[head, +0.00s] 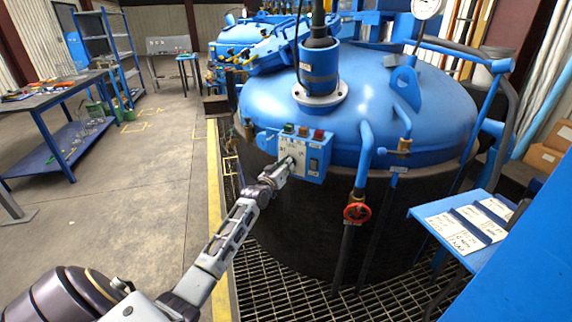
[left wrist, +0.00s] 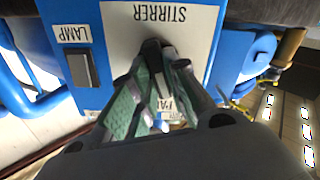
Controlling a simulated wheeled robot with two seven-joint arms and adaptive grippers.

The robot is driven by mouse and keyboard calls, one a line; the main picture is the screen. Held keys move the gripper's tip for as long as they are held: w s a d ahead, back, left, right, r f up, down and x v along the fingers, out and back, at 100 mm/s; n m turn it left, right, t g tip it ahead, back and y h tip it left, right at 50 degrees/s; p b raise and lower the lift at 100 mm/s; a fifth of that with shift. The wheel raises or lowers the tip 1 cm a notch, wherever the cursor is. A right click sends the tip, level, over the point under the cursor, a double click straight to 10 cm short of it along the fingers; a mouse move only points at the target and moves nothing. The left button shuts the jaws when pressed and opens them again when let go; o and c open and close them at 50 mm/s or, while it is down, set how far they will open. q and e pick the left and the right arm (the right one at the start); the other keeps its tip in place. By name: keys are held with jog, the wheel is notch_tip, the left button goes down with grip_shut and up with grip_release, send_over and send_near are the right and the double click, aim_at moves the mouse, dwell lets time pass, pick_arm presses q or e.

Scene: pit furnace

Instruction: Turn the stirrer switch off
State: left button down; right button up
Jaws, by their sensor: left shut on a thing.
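The blue control box (head: 318,152) is mounted on the side of the big blue furnace lid. In the left wrist view its white panel (left wrist: 203,20) reads STIRRER, upside down. The dark stirrer switch (left wrist: 152,46) sits on this panel, mostly hidden by my fingers. My left gripper (left wrist: 163,68) is shut on the stirrer switch. In the head view the left gripper (head: 287,164) covers the panel's lower left part. The switch's exact setting cannot be told. My right gripper is not in view.
A rocker switch labelled LAMP (left wrist: 82,68) is beside the stirrer panel. Coloured buttons (head: 303,131) top the box. A blue pipe (head: 364,155) and a red valve wheel (head: 357,213) stand right of it. A small blue stand (head: 440,212) holds cards. Open floor lies left.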

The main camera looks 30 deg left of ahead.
pick_arm(q)
jog(key=n+p, duration=0.2)
jog(key=n, duration=0.3)
jog(key=shift+a, duration=0.2)
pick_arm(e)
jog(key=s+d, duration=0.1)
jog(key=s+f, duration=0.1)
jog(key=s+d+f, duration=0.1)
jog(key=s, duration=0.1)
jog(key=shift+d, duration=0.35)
pick_arm(q)
jog(key=shift+n, duration=0.3)
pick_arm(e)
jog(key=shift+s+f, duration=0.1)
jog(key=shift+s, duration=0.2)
pick_arm(q)
jog(key=c, duration=1.4)
grip_release()
jog(key=shift+f, duration=0.1)
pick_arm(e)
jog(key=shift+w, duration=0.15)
pick_arm(q)
jog(key=shift+s, duration=0.15)
jog(key=shift+s+d, duration=0.2)
jog(key=shift+s, duration=1.75)
jog(key=shift+s+d, duration=0.2)
jog(key=shift+s, duration=1.7)
jog(key=shift+s+d, duration=0.2)
jog(key=shift+s, duration=1.75)
